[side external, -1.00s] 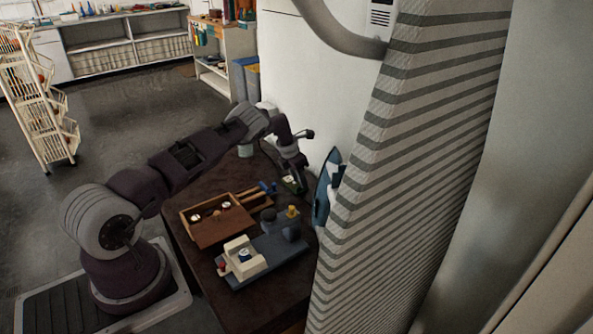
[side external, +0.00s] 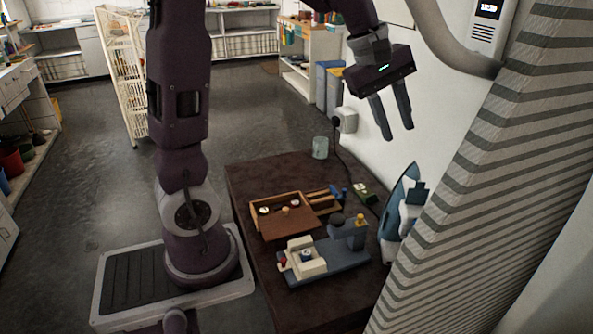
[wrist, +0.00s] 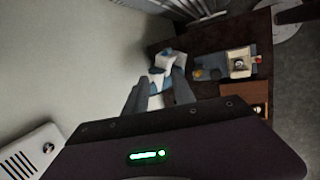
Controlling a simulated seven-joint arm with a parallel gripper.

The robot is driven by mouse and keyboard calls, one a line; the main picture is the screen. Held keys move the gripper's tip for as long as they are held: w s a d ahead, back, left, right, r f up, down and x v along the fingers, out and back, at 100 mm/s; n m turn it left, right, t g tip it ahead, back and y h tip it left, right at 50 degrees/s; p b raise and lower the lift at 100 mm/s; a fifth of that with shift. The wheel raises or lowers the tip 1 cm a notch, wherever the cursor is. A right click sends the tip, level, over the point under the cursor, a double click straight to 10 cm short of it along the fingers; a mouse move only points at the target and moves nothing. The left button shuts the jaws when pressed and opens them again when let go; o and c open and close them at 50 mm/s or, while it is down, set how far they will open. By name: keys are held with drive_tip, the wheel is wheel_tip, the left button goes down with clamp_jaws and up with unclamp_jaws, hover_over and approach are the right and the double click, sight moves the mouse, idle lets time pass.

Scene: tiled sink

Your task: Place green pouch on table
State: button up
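The green pouch (side external: 365,192), small and dark green with a pale patch, lies on the dark brown table (side external: 252,174). It is at the wall side, between the blue-ended handles and the iron. My gripper (side external: 398,133) is raised well above the table near the wall, fingers pointing down and apart, with nothing visible between them. In the wrist view my gripper (wrist: 160,82) also shows its two fingers apart. I cannot make out the pouch in the wrist view.
A wooden box (side external: 284,223), a blue-grey fixture (side external: 330,262) and a blue-white iron (side external: 399,208) crowd the table. A pale cup (side external: 320,147) stands at the back edge. A striped panel (side external: 480,190) borders the right. The table's back left is clear.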

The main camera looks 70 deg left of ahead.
drive_tip(key=s+d+m+y, duration=0.1)
drive_tip(key=s+d+m, duration=0.2)
drive_tip(key=s+m, duration=0.5)
drive_tip(key=s+d+f+m+t+y, duration=0.1)
drive_tip(key=s+d+m, duration=0.3)
drive_tip(key=s+m, duration=0.4)
drive_tip(key=s, duration=0.7)
drive_tip(key=shift+s+d+m, duration=0.2)
drive_tip(key=shift+d+m, duration=0.05)
drive_tip(key=shift+m, duration=0.15)
